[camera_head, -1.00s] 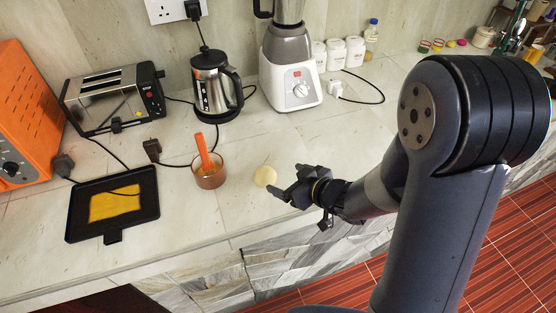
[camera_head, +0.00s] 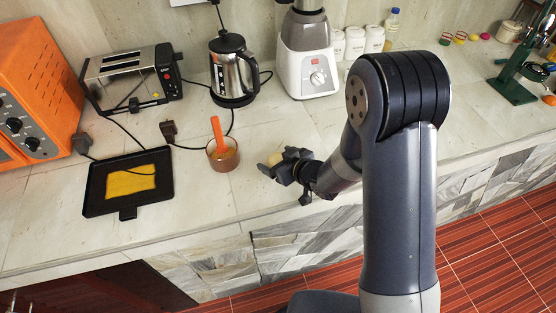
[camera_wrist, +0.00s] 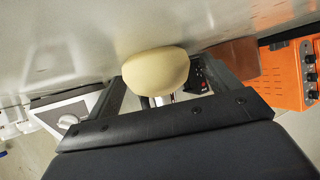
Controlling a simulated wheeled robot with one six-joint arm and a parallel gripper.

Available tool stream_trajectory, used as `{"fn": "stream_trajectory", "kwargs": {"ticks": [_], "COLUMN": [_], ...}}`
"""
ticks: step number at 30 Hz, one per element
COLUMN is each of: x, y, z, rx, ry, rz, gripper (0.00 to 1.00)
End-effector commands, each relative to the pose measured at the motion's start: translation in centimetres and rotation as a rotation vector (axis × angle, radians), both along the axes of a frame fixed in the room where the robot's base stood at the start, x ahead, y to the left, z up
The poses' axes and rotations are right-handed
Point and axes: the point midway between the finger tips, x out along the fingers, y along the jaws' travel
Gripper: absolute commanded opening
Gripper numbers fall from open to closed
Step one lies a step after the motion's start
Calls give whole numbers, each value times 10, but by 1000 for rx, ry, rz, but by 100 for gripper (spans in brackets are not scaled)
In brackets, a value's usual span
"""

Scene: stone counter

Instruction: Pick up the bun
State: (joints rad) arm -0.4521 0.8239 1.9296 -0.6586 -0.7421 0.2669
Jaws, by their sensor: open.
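The bun (camera_wrist: 155,71) is a pale, round, smooth thing on the counter. In the wrist view it sits between the two open fingers of my gripper (camera_wrist: 165,85), with its near side facing me. In the head view only part of the bun (camera_head: 275,159) shows, as my gripper (camera_head: 280,169) covers the rest. My gripper is low over the counter near its front edge, with its fingers on either side of the bun. I cannot tell whether the fingers touch it.
A brown cup (camera_head: 223,158) with an orange-handled utensil stands just left of the bun. A black tray (camera_head: 97,187) with a yellow sheet lies further left. A kettle (camera_head: 232,72), blender (camera_head: 307,62), toaster (camera_head: 132,80) and orange oven (camera_head: 38,95) stand behind.

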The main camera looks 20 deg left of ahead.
Motion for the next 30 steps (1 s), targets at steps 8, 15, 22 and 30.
{"fn": "stream_trajectory", "kwargs": {"ticks": [8,15,22,30], "x": [1,0,1,1], "y": [0,0,0,0], "z": [0,0,0,1], "rx": [1,1,0,1], "ry": [-1,-1,0,-1], "rz": [-1,-1,-1,-1], "gripper": [79,60,41,37]}}
